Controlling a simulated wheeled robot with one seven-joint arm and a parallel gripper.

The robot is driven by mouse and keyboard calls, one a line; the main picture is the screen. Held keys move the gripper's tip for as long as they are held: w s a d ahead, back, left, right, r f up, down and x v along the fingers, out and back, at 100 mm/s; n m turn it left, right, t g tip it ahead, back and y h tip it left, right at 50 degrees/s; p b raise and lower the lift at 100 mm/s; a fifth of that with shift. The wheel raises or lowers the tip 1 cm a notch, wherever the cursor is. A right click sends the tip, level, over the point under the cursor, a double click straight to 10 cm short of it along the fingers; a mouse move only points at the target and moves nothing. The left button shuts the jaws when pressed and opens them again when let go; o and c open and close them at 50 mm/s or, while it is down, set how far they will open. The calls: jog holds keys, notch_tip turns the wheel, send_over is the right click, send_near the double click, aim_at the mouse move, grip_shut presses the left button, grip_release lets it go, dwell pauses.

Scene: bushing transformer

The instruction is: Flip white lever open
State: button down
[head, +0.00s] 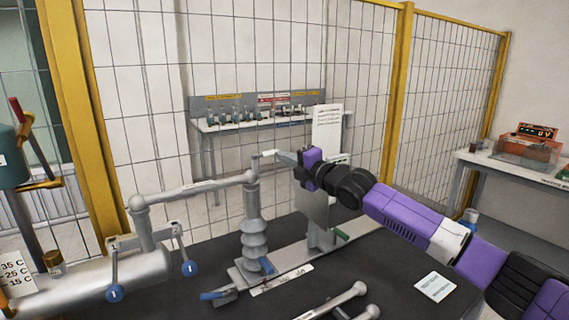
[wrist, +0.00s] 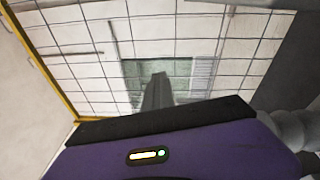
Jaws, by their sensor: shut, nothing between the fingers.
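A small white piece, which looks like the white lever (head: 267,153), sticks out at the top of the grey ribbed bushing (head: 254,225) in the head view. My gripper (head: 280,156) is just right of it, pointing left, with its fingers together and empty. Whether the fingertips touch the lever cannot be told. In the wrist view the shut fingers (wrist: 157,92) show as one dark wedge above my purple gripper body. The lever cannot be made out there.
A pale pipe (head: 195,188) runs left from the bushing top to a grey tank (head: 150,270) with blue-ended handles. Loose rods (head: 335,300) lie on the dark table. A yellow-framed mesh fence (head: 140,100) stands behind.

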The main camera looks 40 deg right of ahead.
jog(key=shift+w+r, duration=0.2)
jog(key=shift+r, duration=0.3)
jog(key=shift+s, duration=0.15)
jog(key=s+f+b, duration=0.1)
jog(key=s+b, duration=0.1)
jog(key=s, duration=0.5)
jog(key=shift+s+d+f, duration=0.2)
jog(key=shift+s+d, duration=0.15)
jog(key=shift+s, duration=0.05)
